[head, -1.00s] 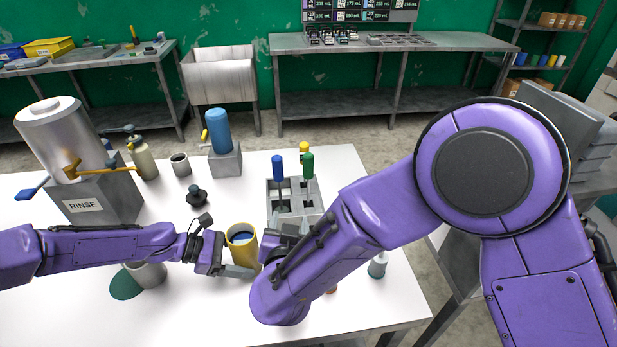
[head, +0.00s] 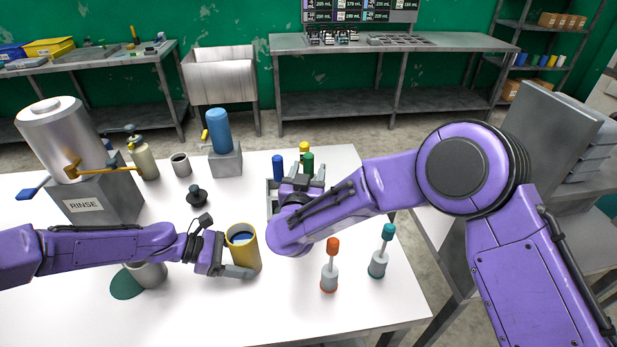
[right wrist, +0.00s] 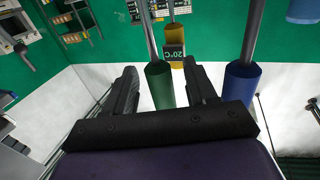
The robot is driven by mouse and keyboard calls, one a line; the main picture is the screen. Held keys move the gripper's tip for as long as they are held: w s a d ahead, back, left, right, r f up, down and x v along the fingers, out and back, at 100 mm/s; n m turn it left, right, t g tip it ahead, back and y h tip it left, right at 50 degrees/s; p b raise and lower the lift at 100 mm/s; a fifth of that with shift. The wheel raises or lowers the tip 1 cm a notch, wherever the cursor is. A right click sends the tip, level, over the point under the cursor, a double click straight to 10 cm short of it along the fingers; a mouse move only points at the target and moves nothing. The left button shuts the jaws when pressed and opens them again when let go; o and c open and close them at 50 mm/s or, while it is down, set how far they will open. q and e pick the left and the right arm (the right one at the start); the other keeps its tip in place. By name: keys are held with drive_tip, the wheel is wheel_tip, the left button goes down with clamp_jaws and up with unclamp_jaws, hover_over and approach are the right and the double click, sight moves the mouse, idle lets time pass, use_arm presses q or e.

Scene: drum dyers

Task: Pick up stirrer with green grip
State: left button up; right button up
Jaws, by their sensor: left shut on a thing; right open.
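The stirrer with green grip (head: 308,160) stands upright in the grey rack (head: 272,197) on the white table. In the right wrist view its green grip (right wrist: 160,84) is between the fingers of my right gripper (right wrist: 165,85), which is open. In the head view my right gripper (head: 304,172) is at the rack, and its arm hides much of the rack. My left gripper (head: 238,271) is shut on the yellow cup (head: 243,258), which holds blue liquid and stands on the table.
A blue-grip stirrer (head: 278,167) and a yellow-grip stirrer (head: 304,148) stand close beside the green one. The rinse tank (head: 62,140) is at left.

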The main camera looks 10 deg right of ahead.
sight(309, 154)
drive_tip(key=shift+w+d, duration=0.15)
drive_tip(key=shift+w, duration=0.2)
drive_tip(key=c, duration=1)
wheel_tip(309, 154, up, 10)
drive_tip(key=shift+s, duration=0.1)
drive_tip(key=shift+r, duration=0.1)
